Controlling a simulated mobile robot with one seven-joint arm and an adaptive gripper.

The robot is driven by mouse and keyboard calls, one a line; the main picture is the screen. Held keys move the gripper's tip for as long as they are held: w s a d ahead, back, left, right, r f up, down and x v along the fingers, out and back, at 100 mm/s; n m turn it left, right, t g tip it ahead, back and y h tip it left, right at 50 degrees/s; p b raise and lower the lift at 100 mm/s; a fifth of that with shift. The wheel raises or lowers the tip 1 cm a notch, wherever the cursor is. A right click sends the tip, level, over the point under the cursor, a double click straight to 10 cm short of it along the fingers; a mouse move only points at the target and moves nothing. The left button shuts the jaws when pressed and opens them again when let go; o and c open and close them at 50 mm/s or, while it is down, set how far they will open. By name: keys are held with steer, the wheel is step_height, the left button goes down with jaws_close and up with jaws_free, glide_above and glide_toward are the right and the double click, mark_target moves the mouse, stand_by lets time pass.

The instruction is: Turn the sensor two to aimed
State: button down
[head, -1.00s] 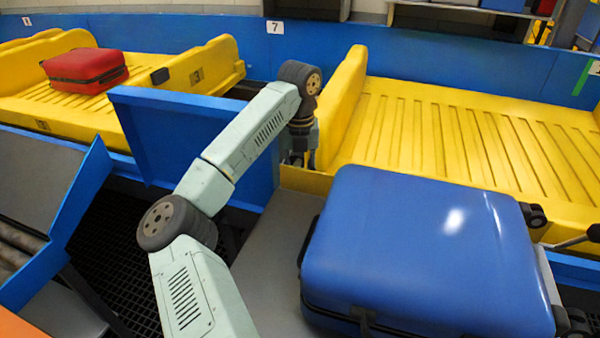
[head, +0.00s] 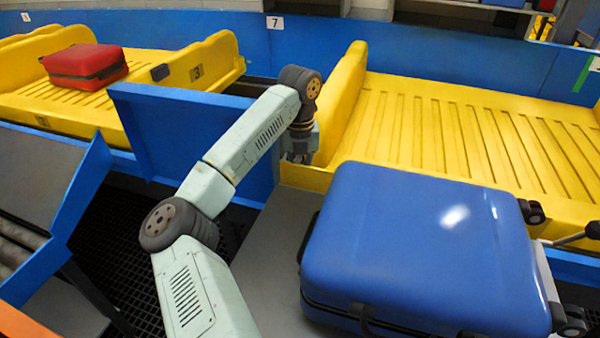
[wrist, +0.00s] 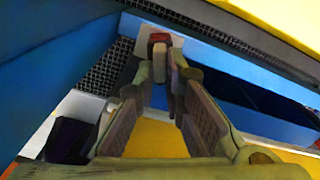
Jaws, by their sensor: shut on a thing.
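In the wrist view my gripper (wrist: 161,80) has its two fingers drawn together around a small part with a dull red face (wrist: 159,38), in front of a pale plate. This part appears to be the sensor; no label on it can be read, and its aim cannot be told. The fingers hide much of it. In the head view my arm reaches over the gap between the blue panel and the near yellow tray, and the gripper's tips are hidden behind the tray edge.
A blue suitcase (head: 425,250) lies at the front right, beside the empty yellow tray (head: 450,140). A blue panel (head: 180,135) stands left of my forearm. A red suitcase (head: 86,64) lies on the left yellow tray (head: 75,110). A dark box (wrist: 70,138) shows at lower left in the wrist view.

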steer(key=shift+a+f+m+b, duration=0.15)
steer(key=shift+m+b, duration=0.55)
steer(key=shift+b, duration=0.05)
steer(key=shift+r+m+b, duration=0.2)
steer(key=shift+m+b, duration=0.3)
steer(key=shift+m, duration=0.8)
steer(key=c, duration=1.7)
jaws_free()
step_height(320, 180, up, 12)
